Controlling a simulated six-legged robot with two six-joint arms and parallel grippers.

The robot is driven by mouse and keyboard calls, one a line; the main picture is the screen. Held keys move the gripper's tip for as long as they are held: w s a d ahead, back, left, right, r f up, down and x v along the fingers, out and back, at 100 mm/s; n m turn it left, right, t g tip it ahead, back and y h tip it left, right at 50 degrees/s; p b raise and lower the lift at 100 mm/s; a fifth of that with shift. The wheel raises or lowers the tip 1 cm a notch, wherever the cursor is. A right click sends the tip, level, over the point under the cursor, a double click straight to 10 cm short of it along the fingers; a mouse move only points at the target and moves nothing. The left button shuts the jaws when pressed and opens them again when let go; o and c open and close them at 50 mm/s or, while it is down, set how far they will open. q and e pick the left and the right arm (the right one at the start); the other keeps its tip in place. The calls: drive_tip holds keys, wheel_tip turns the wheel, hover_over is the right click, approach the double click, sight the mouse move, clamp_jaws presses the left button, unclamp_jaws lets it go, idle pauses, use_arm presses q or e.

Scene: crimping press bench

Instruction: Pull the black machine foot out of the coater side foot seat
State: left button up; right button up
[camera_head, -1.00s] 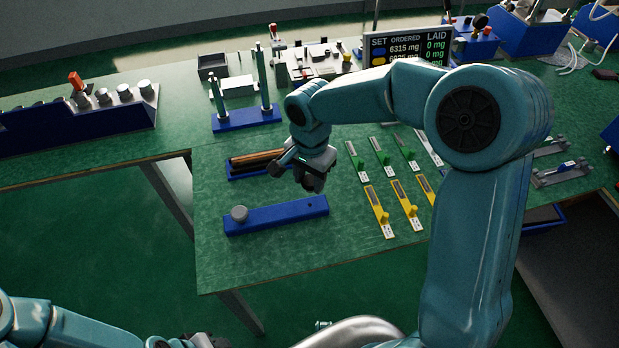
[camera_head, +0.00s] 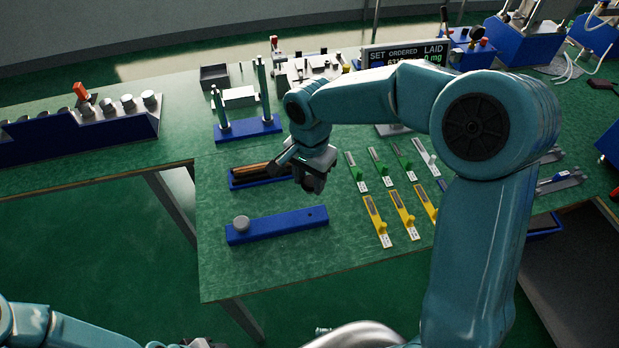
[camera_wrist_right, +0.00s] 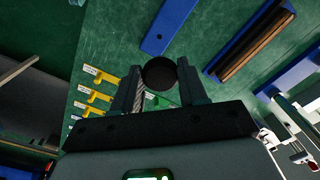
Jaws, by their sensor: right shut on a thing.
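A long blue foot seat bar (camera_head: 278,227) lies near the front of the bench. A grey round foot (camera_head: 241,223) stands at its left end, and a dark open hole (camera_head: 310,214) shows at its right end. My right gripper (camera_head: 314,183) is above and behind that right end. In the right wrist view its fingers (camera_wrist_right: 162,95) are shut on the black machine foot (camera_wrist_right: 160,72), a dark round disc, clear of the blue bar (camera_wrist_right: 176,18). In the head view the foot is hard to make out under the gripper. My left gripper (camera_head: 195,344) is cut off at the bottom edge.
A blue tray with brown rods (camera_head: 252,170) lies just left of my right gripper. Several green and yellow tagged pieces (camera_head: 403,216) lie to the right. Two teal posts on a blue base (camera_head: 245,132) stand behind. The bench front left of the bar is clear.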

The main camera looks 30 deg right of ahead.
drive_tip(key=shift+r+p, duration=1.05)
drive_tip(key=shift+r, duration=0.45)
